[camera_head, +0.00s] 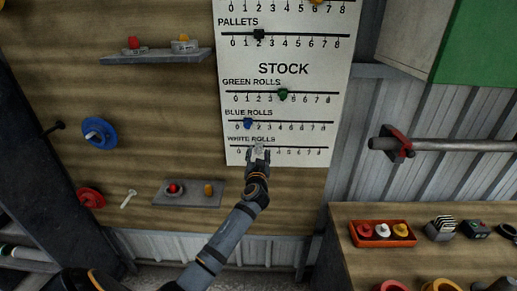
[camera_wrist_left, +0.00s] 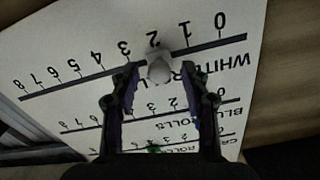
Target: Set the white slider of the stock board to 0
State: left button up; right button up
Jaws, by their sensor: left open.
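The stock board (camera_head: 345,70) is a white panel on the wooden wall with rows of numbered lines. The WHITE ROLLS line is its lowest row. The white slider (camera_wrist_left: 159,71) sits on that line near the 2 in the left wrist view, where the board appears upside down. My left gripper (camera_head: 258,152) is in front of this row and partly covers it in the head view. In the left wrist view the gripper (camera_wrist_left: 160,80) is open, with one finger on each side of the slider and visible gaps between. My right gripper is not in view.
The blue slider (camera_head: 248,123) is on the row just above, near 1, and the green slider (camera_head: 283,94) is higher, near 4. A small shelf (camera_head: 165,200) is on the wall to the left. A bench (camera_head: 350,235) with a red tray (camera_head: 358,238) stands at right.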

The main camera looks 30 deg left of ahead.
pick_arm(q)
jog(key=shift+x, duration=1)
jog(key=shift+d, duration=0.1)
grip_shut()
